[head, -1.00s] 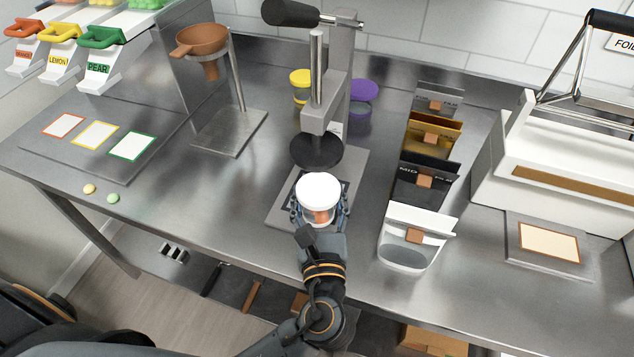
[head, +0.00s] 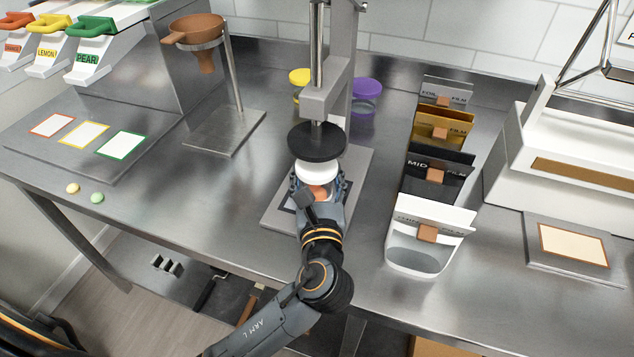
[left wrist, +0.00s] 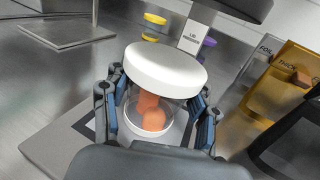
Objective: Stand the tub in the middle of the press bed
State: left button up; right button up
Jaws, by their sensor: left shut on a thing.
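The tub (head: 320,190) is clear, with a white lid (head: 317,173) and orange pieces inside. My left gripper (head: 318,198) is shut on it, and the fingers sit on both sides of the tub in the left wrist view (left wrist: 155,120). The tub is at the press bed (head: 273,206), partly under the round black press head (head: 316,142). In the left wrist view the lid looks tilted over the tub. I cannot tell whether the tub's base touches the bed. My right gripper is not in view.
Behind the press stand a yellow-lidded tub (head: 300,78) and a purple-lidded tub (head: 367,95). Film holders, the nearest one white (head: 430,240), stand to the right. A funnel stand (head: 225,132) is to the left. The steel counter between the stand and press is clear.

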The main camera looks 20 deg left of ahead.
pick_arm(q)
jog(key=shift+s, duration=0.1)
jog(key=o, duration=1.1)
jog(key=shift+o, duration=0.2)
jog(key=b+v, duration=0.1)
jog(key=v, duration=1.1)
jog(key=shift+r, duration=0.15)
